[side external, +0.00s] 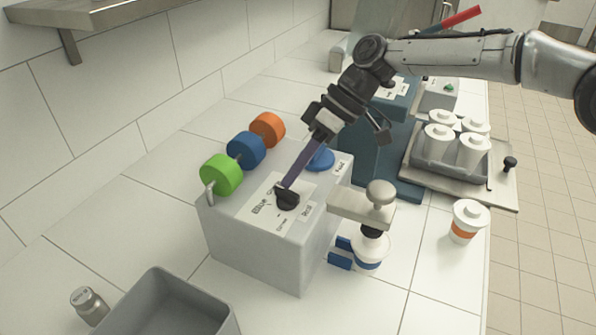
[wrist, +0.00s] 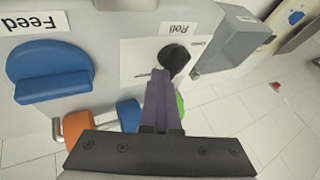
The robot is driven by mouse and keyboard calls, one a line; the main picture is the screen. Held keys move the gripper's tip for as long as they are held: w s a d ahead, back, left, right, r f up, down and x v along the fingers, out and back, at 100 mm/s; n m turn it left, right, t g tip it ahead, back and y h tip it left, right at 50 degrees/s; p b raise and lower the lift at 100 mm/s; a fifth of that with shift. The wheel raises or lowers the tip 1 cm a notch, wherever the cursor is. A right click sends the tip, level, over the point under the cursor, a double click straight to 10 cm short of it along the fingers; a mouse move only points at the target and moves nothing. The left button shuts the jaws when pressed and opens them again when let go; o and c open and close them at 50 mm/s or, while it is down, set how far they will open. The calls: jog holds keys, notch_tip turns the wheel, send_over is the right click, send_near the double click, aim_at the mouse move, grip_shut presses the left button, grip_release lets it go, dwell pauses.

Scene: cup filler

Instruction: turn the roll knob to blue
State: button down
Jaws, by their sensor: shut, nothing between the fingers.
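The black roll knob (side external: 287,201) sits on top of the grey machine box (side external: 270,245), on a white label plate with color words around it. It also shows in the wrist view (wrist: 174,59), near the "Roll" label. Which word the knob points at I cannot tell. My gripper (side external: 285,185) is shut and empty, and its dark fingertips are at the knob; in the wrist view the fingertips (wrist: 162,78) appear against or just beside it. Whether they touch it I cannot tell. Green (side external: 221,174), blue (side external: 246,150) and orange (side external: 267,129) rolls stand along the box's back edge.
A blue feed paddle (side external: 319,159) is beside the knob. A metal press arm (side external: 362,208) stands over a blue-banded cup (side external: 369,252) in front. A grey bin (side external: 165,310) and shaker (side external: 89,304) are lower left. An orange-banded cup (side external: 467,222) and a cup tray (side external: 450,165) are right.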

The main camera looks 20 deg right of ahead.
jog(key=n, duration=0.1)
jog(key=n+g, duration=0.1)
jog(key=a+n+g, duration=0.1)
jog(key=shift+w+n+h, duration=0.3)
jog(key=shift+a, duration=0.3)
jog(key=shift+s, duration=0.1)
dwell(1.6)
